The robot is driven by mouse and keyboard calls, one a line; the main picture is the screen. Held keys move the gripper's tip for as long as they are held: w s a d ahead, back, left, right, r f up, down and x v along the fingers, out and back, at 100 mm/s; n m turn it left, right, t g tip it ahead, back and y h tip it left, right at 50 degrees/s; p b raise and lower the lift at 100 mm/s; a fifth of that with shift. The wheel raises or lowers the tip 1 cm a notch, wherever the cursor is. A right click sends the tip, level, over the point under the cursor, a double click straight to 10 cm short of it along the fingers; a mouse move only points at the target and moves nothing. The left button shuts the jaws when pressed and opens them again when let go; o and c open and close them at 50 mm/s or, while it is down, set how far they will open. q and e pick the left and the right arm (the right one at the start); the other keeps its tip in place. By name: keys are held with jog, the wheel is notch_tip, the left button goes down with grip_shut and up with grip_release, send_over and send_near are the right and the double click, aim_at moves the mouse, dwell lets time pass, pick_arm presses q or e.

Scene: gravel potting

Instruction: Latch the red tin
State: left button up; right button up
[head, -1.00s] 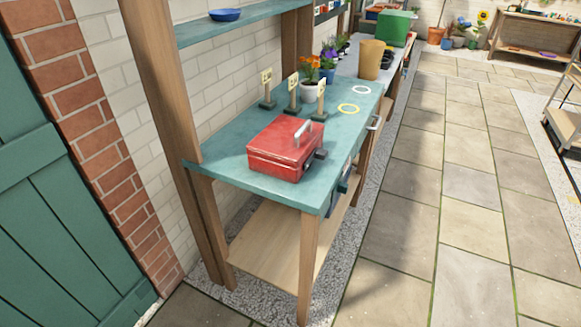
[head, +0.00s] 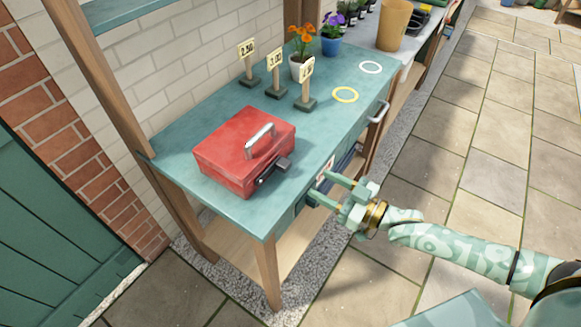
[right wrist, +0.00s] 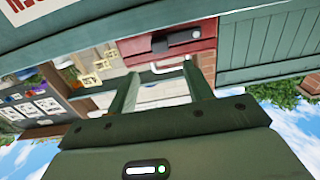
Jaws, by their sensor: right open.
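The red tin (head: 222,158) stands on the near end of the teal bench, its lid down. A silver handle (head: 260,138) is on the lid, and a dark latch (head: 273,172) juts from the front side. I cannot tell whether the latch is fastened. My right gripper (head: 322,188) is open and empty, off the bench's front edge, right of the tin and apart from it. In the right wrist view the tin (right wrist: 200,52) and its dark latch (right wrist: 178,40) lie beyond the open fingers (right wrist: 162,76). My left gripper is out of view.
The teal bench top (head: 215,110) is clear around the tin. Price signs (head: 276,76) stand behind it, with flower pots (head: 299,66) farther back. A yellow ring (head: 345,94) and a white ring (head: 370,68) lie right. A bench handle (head: 378,112) projects from the front edge.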

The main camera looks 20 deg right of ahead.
aim_at(289, 167)
jog(key=b+x, duration=0.1)
jog(key=x, duration=0.8)
jog(key=shift+f, duration=0.15)
jog(key=shift+w+a+b, duration=0.3)
jog(key=shift+w+a, duration=0.1)
jog(key=shift+w, duration=0.05)
grip_shut()
